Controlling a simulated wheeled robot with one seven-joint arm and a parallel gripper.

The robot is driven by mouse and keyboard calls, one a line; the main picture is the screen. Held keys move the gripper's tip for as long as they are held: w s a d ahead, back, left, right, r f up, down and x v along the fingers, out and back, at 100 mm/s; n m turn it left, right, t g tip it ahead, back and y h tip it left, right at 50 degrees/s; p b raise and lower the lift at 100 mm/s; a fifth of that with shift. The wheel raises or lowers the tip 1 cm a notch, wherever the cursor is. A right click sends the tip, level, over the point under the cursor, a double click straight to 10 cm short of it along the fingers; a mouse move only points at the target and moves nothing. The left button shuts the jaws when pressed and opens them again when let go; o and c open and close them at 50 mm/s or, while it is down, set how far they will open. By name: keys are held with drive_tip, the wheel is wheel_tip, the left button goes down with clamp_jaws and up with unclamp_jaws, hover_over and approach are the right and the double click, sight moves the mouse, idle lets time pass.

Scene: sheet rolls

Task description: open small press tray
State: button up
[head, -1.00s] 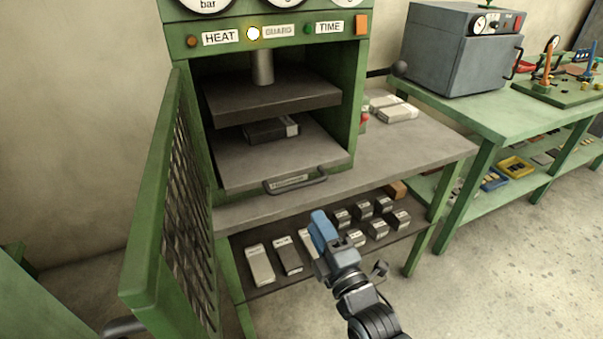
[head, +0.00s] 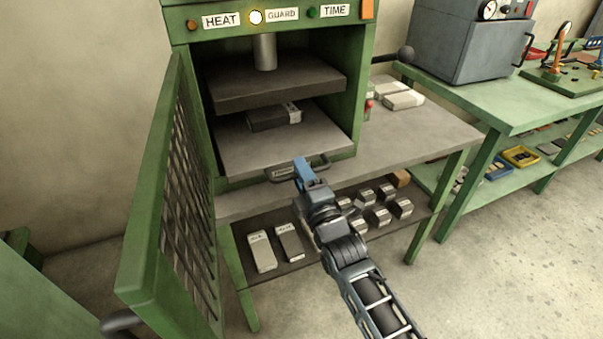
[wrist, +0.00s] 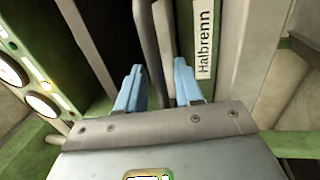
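The press tray (head: 245,152) is a grey plate inside the green press, its front at the press mouth. A dark block (head: 270,117) with a pale end lies on it. The tray's bar handle (head: 322,163) is partly hidden behind my gripper (head: 303,168). In the wrist view, the blue fingers of my gripper (wrist: 158,88) are apart, one on each side of the grey handle bar (wrist: 146,45). A gap shows beside the bar; I cannot tell whether either finger touches it. A label (wrist: 206,55) reading "Halbrenn" is just right of the fingers.
The mesh guard door (head: 165,200) stands swung open on the left. The dark upper platen (head: 275,82) hangs above the tray. Several labelled blocks lie on the lower shelf (head: 330,215) under my arm. The bench top (head: 425,135) right of the press has free room.

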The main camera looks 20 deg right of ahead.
clamp_jaws()
drive_tip(key=shift+s, duration=0.2)
idle(0.5)
